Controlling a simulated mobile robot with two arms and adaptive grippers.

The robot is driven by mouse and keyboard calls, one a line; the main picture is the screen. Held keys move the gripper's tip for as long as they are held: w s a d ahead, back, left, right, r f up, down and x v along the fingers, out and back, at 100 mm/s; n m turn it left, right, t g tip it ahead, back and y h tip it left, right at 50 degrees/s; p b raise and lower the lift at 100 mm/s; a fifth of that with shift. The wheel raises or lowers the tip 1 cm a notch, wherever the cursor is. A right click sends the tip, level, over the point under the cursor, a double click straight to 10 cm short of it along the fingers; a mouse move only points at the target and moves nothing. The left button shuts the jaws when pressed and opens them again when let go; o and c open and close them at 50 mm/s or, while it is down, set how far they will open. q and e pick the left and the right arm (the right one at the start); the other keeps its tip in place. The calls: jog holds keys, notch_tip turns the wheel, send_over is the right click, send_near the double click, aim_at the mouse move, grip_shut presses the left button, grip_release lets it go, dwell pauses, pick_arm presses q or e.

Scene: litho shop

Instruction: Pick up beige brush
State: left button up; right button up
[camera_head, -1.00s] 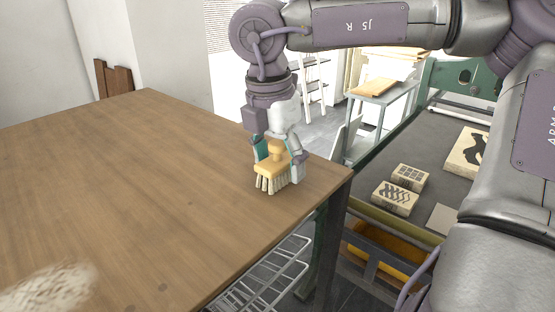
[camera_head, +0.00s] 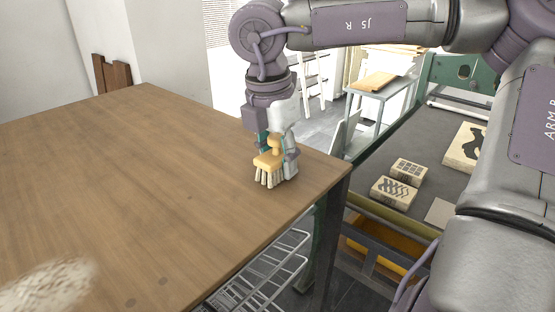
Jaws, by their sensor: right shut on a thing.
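The beige brush (camera_head: 268,162) has a yellowish wooden body with a knob on top and pale bristles pointing down. It is at the right end of the brown wooden table (camera_head: 150,190), near the corner. My right gripper (camera_head: 277,150) comes down from above and is shut on the brush, with its fingers at the knob and partly hidden behind it. I cannot tell whether the bristles touch the tabletop. My left gripper is not in view.
A pale fuzzy thing (camera_head: 48,285) lies at the near left of the table. The middle of the tabletop is clear. To the right, a dark press bed (camera_head: 440,135) holds carved blocks (camera_head: 394,191). A wire rack (camera_head: 262,270) is below the table edge.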

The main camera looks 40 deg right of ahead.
aim_at(278, 137)
jog(key=shift+w+r+b, duration=0.1)
jog(key=shift+r+b, duration=0.2)
jog(key=shift+r, duration=0.3)
notch_tip(278, 137, up, 3)
jog(key=shift+f+b, duration=0.1)
jog(key=shift+b, duration=0.55)
jog(key=s+d+r+b, duration=0.3)
jog(key=s+d+r, duration=0.4)
jog(key=s, duration=0.2)
jog(key=shift+d, duration=0.35)
